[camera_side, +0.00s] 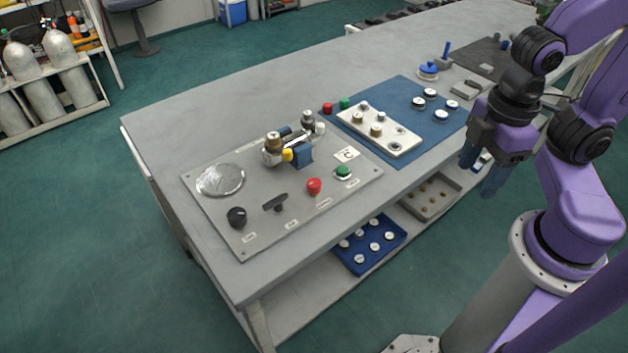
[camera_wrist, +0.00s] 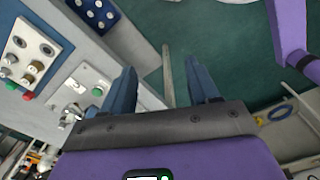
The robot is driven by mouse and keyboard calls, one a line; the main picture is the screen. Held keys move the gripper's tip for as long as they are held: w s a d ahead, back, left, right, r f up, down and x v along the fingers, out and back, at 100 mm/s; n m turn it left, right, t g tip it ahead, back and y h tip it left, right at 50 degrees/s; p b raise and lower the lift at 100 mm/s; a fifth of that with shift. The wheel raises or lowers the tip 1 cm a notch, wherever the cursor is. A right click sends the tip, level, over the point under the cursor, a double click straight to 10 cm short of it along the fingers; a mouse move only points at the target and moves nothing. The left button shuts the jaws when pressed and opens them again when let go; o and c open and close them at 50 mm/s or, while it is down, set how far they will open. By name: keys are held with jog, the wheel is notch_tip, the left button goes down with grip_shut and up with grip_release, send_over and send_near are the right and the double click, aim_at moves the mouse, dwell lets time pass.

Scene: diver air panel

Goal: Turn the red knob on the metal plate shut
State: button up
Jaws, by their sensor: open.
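The red knob (camera_side: 314,186) stands on the grey metal plate (camera_side: 328,205), near its front edge. It is between a black T-shaped handle (camera_side: 275,202) and a green knob (camera_side: 343,172). My gripper (camera_side: 480,172) is open and empty, pointing down, well to the right of the plate and off the bench's front edge. I cannot make out the red knob there.
The plate also carries a black knob (camera_side: 237,217), a round silver gauge (camera_side: 220,180) and a raised valve assembly (camera_side: 273,143). A blue mat (camera_side: 386,91) with a white fitting board (camera_side: 405,145) lies right of the plate. A blue tray (camera_side: 372,265) sits on the shelf below.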

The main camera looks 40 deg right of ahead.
jog(key=n, duration=0.1)
send_over(314, 183)
notch_tip(314, 183, down, 16)
jog(key=shift+f, duration=0.1)
dwell(0.6)
jog(key=c, duration=1)
